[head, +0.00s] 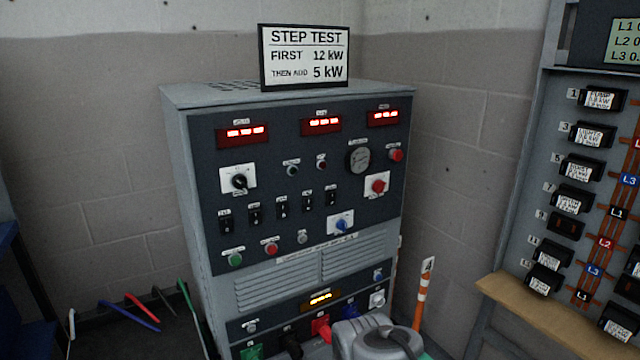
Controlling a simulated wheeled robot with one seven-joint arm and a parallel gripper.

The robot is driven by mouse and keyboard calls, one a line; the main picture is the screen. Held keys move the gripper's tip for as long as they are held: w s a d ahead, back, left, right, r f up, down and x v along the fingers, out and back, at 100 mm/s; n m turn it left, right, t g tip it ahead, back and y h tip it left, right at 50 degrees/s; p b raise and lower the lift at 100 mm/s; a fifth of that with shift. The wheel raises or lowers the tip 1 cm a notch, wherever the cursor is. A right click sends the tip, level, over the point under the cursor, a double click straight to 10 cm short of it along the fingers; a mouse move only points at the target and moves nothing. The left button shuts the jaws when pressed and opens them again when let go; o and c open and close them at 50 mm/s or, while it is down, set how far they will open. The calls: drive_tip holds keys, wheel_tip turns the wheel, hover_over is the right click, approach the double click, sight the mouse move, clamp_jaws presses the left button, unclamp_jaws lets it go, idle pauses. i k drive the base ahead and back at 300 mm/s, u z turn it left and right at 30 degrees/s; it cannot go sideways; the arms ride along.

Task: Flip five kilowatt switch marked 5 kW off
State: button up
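The grey load cabinet (190,190) stands against the block wall, with a dark control panel on its front. A row of several small black switches runs across the panel's middle, from the leftmost switch (226,225) to the rightmost switch (331,197). Each has a small white label above it, too small to read, so I cannot tell which is the 5 kW switch or how each is set. A grey rounded part of my arm (375,340) shows at the bottom edge, below the switch row. My gripper itself is not visible.
A sign (304,57) on top reads STEP TEST, first 12 kW, then add 5 kW. Red displays (242,135) are lit. Coloured connectors (321,328) line the cabinet's bottom. A breaker panel (545,180) and wooden ledge (545,312) stand right. Loose cables (142,310) lie left.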

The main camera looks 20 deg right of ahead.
sight(283, 213)
drive_tip(key=k, duration=0.65)
drive_tip(key=u, duration=0.05)
drive_tip(key=i, duration=0.75)
drive_tip(key=u, duration=0.7)
drive_tip(key=i, duration=0.35)
drive_tip(key=u, duration=0.3)
